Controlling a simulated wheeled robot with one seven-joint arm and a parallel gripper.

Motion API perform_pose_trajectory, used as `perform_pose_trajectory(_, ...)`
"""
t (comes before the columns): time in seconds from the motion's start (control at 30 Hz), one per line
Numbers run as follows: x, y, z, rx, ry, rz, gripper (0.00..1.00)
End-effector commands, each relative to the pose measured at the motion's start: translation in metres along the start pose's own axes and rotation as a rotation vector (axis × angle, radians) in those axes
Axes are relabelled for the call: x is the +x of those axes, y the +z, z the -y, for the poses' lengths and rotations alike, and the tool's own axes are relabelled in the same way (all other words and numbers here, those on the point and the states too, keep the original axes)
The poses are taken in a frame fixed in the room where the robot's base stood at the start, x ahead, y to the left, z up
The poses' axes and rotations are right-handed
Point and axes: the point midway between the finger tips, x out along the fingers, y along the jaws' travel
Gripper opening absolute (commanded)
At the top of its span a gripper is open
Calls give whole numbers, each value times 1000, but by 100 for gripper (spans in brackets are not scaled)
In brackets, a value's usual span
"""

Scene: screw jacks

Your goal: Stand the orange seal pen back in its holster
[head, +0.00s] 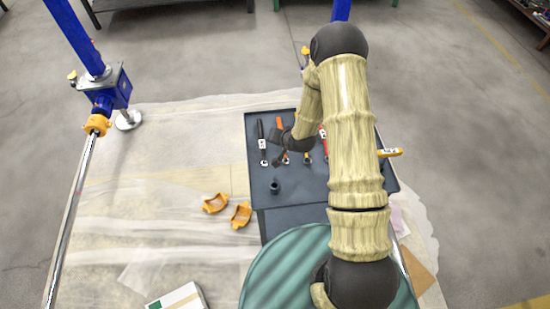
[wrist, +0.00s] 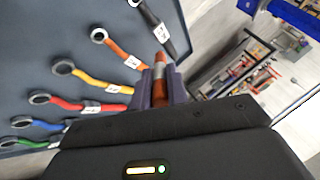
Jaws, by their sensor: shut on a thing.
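The orange seal pen (wrist: 158,90) is between the two dark fingers of my gripper (wrist: 161,84) in the wrist view. It has a grey band and an orange end beyond the fingertips. In the head view my gripper (head: 277,136) is over the left part of the dark tool tray (head: 310,202), and I cannot make out the pen there. A small dark round cup (head: 275,187), which looks like the holster, stands on the tray nearer the front, apart from my gripper. Its top looks open.
Labelled wrenches lie in a row on the tray, among them a black one (wrist: 160,30), an orange one (wrist: 118,50) and a yellow one (wrist: 90,80). Two orange curved pieces (head: 228,209) lie left of the tray. A green ribbed round surface (head: 283,270) is in front.

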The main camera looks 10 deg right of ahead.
Motion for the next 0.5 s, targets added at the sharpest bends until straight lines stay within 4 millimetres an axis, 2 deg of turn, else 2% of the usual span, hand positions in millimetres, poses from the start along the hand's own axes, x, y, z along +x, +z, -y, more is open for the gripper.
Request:
perform_pose_trajectory(0.27, -19, 21, 14, -194, 73, 252, 0)
perform_pose_trajectory(0.5, -48, 42, 25, -420, 145, 453, 0)
